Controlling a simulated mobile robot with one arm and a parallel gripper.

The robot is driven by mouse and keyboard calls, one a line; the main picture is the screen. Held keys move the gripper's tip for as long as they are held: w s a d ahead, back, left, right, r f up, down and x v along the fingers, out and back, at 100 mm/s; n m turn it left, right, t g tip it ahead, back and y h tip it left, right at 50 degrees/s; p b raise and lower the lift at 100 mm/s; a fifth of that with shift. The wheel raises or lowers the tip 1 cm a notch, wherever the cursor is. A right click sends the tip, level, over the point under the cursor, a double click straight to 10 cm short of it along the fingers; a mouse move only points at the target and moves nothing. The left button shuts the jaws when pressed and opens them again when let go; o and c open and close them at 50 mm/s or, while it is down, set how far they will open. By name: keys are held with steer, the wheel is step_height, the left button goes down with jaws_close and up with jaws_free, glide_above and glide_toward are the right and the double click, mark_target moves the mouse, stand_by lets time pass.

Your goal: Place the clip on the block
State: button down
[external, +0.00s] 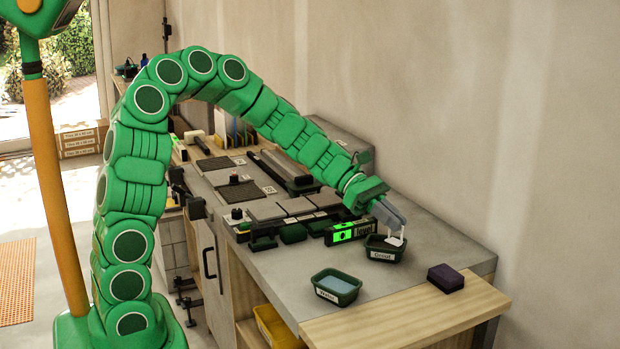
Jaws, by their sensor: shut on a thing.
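My gripper (399,224) is at the right end of my green arm, pointing down above the dark tub labelled Grout. It is shut on a small white piece (396,240), which looks like the clip. The white piece hangs at the tub's opening; I cannot tell if it touches the tub. A dark purple block (446,278) lies to the right on the worktop, apart from the gripper. I cannot tell if this is the task's block; grey blocks or tiles (267,210) also lie in a row at the left.
The grout tub (383,254) is directly below my gripper. A water tub (336,291) stands in front, and a level with a green display (350,233) lies left of the gripper. The worktop (405,288) is clear between the water tub and the purple block. A wall stands behind.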

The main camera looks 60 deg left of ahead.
steer(key=w+a, duration=0.1)
steer(key=w, duration=0.1)
glide_above(443, 269)
steer(key=s, duration=0.1)
steer(key=shift+n+t, duration=0.3)
steer(key=shift+n, duration=0.1)
step_height(443, 269, down, 7)
steer(key=shift+s+f, duration=0.1)
steer(key=shift+f, duration=0.1)
steer(key=shift+w+d+f, duration=0.1)
steer(key=shift+w+f, duration=0.45)
steer(key=shift+f, duration=1.7)
steer(key=c, duration=1.2)
jaws_free()
steer(key=shift+f, duration=0.1)
steer(key=shift+c, duration=0.2)
